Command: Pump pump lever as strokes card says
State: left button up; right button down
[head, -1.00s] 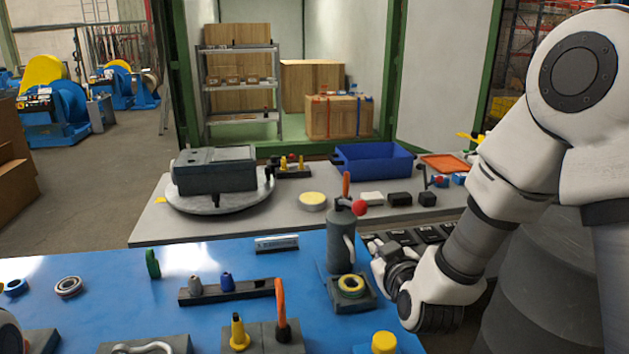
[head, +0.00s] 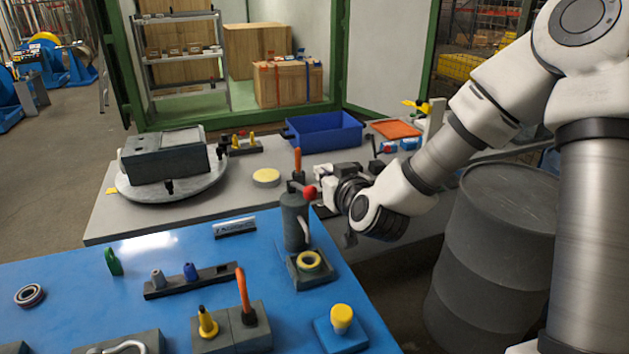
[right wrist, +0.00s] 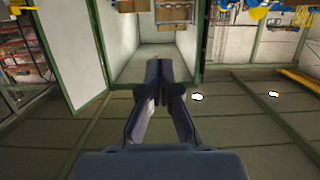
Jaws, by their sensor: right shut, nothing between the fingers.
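The pump (head: 294,218) is a dark grey upright cylinder near the back right corner of the blue table. Its lever ends in a red ball knob (head: 310,192) at the top right. My right gripper (head: 322,188) is shut and empty, just right of the knob; I cannot tell whether it touches. In the right wrist view its fingers (right wrist: 170,92) are together, and neither pump nor lever shows there. A small sign plate (head: 234,228) stands left of the pump; its text is too small to read, so I cannot tell whether it is the strokes card. My left gripper is out of view.
A yellow ring (head: 310,262) sits on a grey block before the pump. An orange-handled tool (head: 243,290) stands upright nearer me. Behind is a grey table with a turntable (head: 170,190) and a blue bin (head: 325,132). A dark drum (head: 492,250) stands at right.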

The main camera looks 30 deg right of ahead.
jog(key=w+d+f+p, duration=0.1)
jog(key=w+f+p, duration=0.1)
jog(key=w+f, duration=0.3)
jog(key=shift+w+d+f, duration=0.15)
jog(key=shift+w+f, duration=0.1)
jog(key=shift+w, duration=0.2)
